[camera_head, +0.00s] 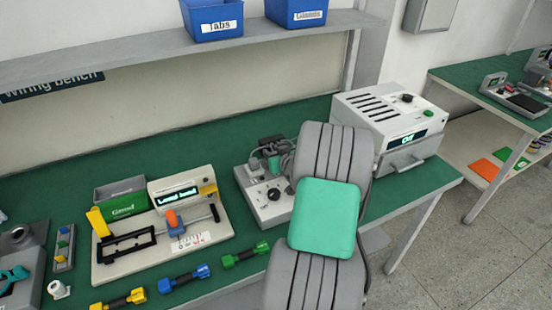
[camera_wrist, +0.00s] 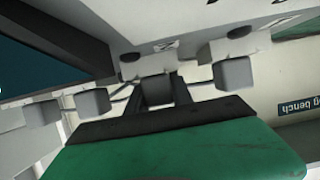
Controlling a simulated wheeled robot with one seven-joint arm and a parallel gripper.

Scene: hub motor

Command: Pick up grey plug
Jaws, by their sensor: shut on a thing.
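In the wrist view the dark fingers of my gripper (camera_wrist: 160,95) are shut on a grey plug (camera_wrist: 155,87), a small block at the middle. It is close under a light grey housing; whether it still touches the housing cannot be told. Other grey plugs sit beside it, one on the left (camera_wrist: 93,102) and one on the right (camera_wrist: 235,74), with dark cables near them. In the head view my arm covers the gripper and the held plug.
A grey unit with a knob (camera_head: 268,207) and cables stands left of my arm. A white machine (camera_head: 395,125) stands to the right. A fixture (camera_head: 130,267) and several coloured tools lie left on the green bench (camera_head: 120,165). A shelf (camera_head: 130,58) with blue bins runs above.

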